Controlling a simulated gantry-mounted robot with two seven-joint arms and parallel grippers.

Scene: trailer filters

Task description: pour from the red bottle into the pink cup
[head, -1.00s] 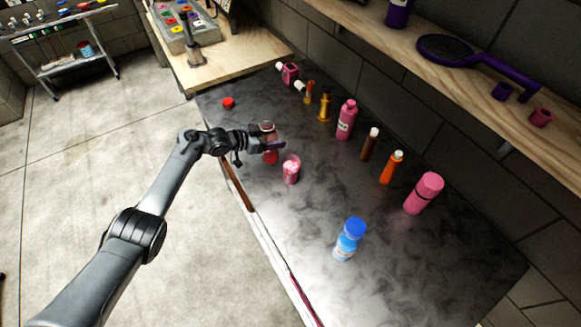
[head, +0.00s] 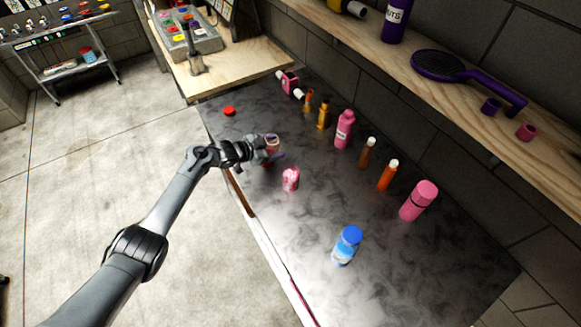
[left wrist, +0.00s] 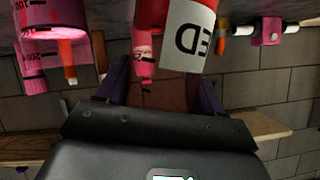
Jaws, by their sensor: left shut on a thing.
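My left gripper (head: 274,152) is shut on the red bottle (head: 268,161) above the dark counter, just behind and left of the pink cup. In the left wrist view the red bottle (left wrist: 172,14) shows its white label with upside-down lettering between the fingers (left wrist: 160,88). The bottle's exact tilt and its mouth are hard to make out. The pink cup (head: 291,180) stands upright on the counter, apart from the bottle. A pink vessel with measuring marks, likely the cup, is at the left wrist view's upper left (left wrist: 48,14). My right gripper is not in view.
A red cap (head: 229,111) lies on the dark counter (head: 420,270). Several bottles stand along the wall side, including a pink one (head: 344,132) and a pink flask (head: 418,202). A blue bottle (head: 346,248) stands nearer the front. A wooden shelf (head: 440,95) runs above.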

